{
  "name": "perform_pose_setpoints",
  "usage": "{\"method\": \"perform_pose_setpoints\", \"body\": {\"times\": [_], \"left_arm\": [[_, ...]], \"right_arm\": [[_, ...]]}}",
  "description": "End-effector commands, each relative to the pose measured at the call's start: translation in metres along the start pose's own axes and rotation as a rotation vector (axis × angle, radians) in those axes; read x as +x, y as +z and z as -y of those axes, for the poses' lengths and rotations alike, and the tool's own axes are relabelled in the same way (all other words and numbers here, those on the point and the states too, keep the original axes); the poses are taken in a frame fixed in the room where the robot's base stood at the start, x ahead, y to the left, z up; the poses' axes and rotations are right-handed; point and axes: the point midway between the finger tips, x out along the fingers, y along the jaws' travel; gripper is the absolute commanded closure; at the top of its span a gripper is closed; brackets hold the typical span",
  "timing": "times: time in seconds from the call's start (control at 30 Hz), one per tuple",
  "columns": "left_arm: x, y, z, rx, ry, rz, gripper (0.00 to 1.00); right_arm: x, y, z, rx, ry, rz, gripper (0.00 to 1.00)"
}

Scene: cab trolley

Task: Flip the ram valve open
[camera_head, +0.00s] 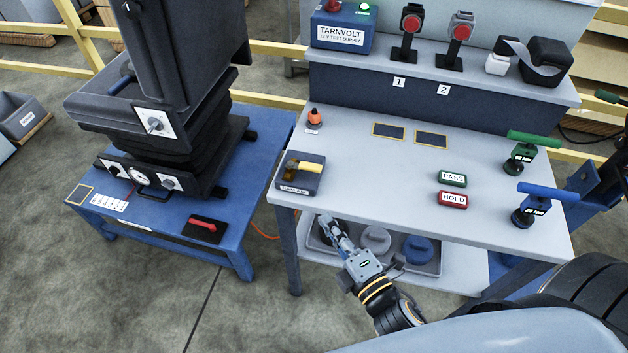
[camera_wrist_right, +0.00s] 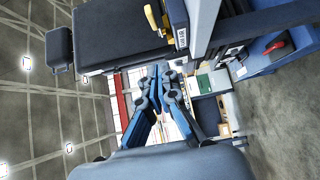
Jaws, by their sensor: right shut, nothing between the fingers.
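A dark box with a yellow lever (camera_head: 304,167) and a small white label sits at the front left corner of the grey table (camera_head: 385,173). I take it for the ram valve; the label is too small to read surely. Its lever lies across the box top, pointing right. The yellow lever shows at the top of the right wrist view (camera_wrist_right: 152,18). My right gripper (camera_head: 325,222) is shut and empty, in front of the table edge, below and right of the box, apart from it. In the wrist view its fingertips (camera_wrist_right: 157,72) are together. My left gripper is not in view.
A blue trolley (camera_head: 240,200) at left carries a dark seat with a bellows and a red-handled plate (camera_head: 206,229). PASS (camera_head: 453,179) and HOLD (camera_head: 453,199) blocks and two T-handles (camera_head: 535,140) stand to the right.

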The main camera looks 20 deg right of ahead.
Motion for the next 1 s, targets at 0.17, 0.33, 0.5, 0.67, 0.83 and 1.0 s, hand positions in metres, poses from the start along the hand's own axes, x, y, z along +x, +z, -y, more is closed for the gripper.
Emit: {"method": "perform_pose_setpoints", "body": {"times": [0.17,0.33,0.5,0.67,0.83,1.0], "left_arm": [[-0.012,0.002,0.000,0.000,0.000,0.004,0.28],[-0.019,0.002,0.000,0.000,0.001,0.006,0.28],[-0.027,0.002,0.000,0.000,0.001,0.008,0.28],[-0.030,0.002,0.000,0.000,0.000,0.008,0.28],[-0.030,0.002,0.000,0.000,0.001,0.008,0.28],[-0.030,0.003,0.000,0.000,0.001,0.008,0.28]], "right_arm": [[0.039,0.000,-0.005,0.000,0.005,-0.001,1.00],[0.075,0.000,-0.004,0.001,0.003,-0.001,1.00],[0.097,0.015,-0.003,-0.003,0.001,-0.001,1.00],[0.107,0.025,-0.001,0.000,0.000,-0.001,1.00],[0.110,0.028,-0.001,0.001,0.000,0.000,1.00],[0.110,0.028,0.000,0.001,0.000,0.000,1.00]]}}
